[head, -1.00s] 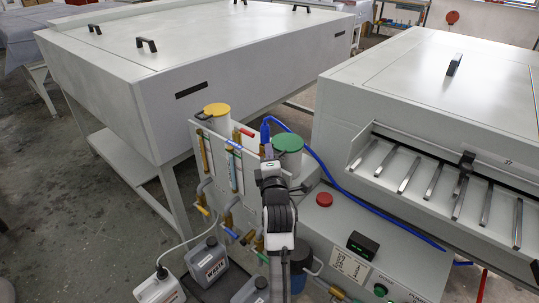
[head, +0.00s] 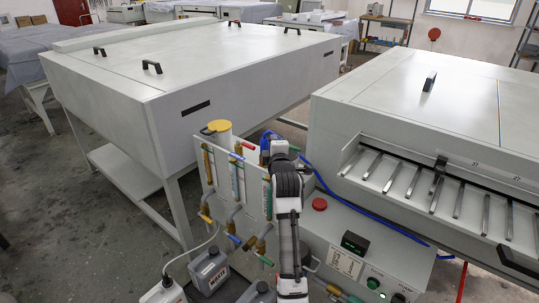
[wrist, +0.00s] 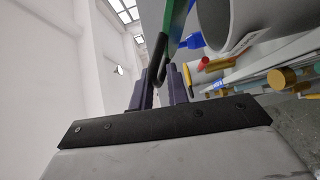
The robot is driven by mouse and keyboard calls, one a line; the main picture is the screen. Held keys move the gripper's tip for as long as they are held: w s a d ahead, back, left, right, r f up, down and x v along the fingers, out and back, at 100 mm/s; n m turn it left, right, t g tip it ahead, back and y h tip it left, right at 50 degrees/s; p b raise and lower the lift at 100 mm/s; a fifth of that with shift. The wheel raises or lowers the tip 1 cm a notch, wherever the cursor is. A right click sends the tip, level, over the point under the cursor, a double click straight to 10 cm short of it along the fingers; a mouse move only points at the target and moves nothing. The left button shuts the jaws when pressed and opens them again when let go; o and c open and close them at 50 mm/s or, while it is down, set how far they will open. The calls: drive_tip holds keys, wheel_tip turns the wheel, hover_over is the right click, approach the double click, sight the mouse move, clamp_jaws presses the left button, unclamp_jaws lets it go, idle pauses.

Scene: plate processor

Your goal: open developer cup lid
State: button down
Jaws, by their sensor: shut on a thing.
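The developer cup's green lid (wrist: 178,22) shows nearly edge-on at the top of the wrist view. Its dark handle (wrist: 157,60) is between the fingers of my gripper (wrist: 163,82), which is shut on it. The pale developer cup (wrist: 227,28) is just right of the lid in that view. A gap shows between the lid and the cup, so the lid looks raised and tilted off the rim. In the head view my arm hides the green lid, the cup and the fingertips.
A yellow-lidded cup (head: 219,127) stands to the left on the same unit. A blue hose (head: 350,213) runs along the processor at right. Pipes with coloured valves (head: 238,172) are left of my arm. A red button (head: 319,204) is on the panel to the right.

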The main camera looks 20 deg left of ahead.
drive_tip(key=shift+m+g, duration=0.6)
drive_tip(key=shift+g, duration=0.1)
drive_tip(key=w+r, duration=0.2)
drive_tip(key=w+d+r, duration=0.1)
drive_tip(key=w+r, duration=0.1)
drive_tip(key=w+d+r, duration=0.1)
drive_tip(key=r, duration=0.1)
drive_tip(key=shift+w+d+p, duration=0.1)
drive_tip(key=shift+w+p, duration=0.2)
drive_tip(key=shift+w, duration=0.1)
drive_tip(key=shift+w+d+m+g, duration=0.1)
drive_tip(key=shift+w+m+g, duration=0.25)
drive_tip(key=shift+w, duration=0.25)
drive_tip(key=shift+w+d+r, duration=0.1)
drive_tip(key=shift+w+d, duration=0.05)
drive_tip(key=shift+w, duration=0.4)
drive_tip(key=c, duration=1.8)
unclamp_jaws()
drive_tip(key=shift+c, duration=0.2)
drive_tip(key=o, duration=0.3)
drive_tip(key=shift+a+f, duration=0.2)
drive_tip(key=shift+a, duration=0.1)
drive_tip(key=shift+w+d+r, duration=0.1)
drive_tip(key=shift+d, duration=0.1)
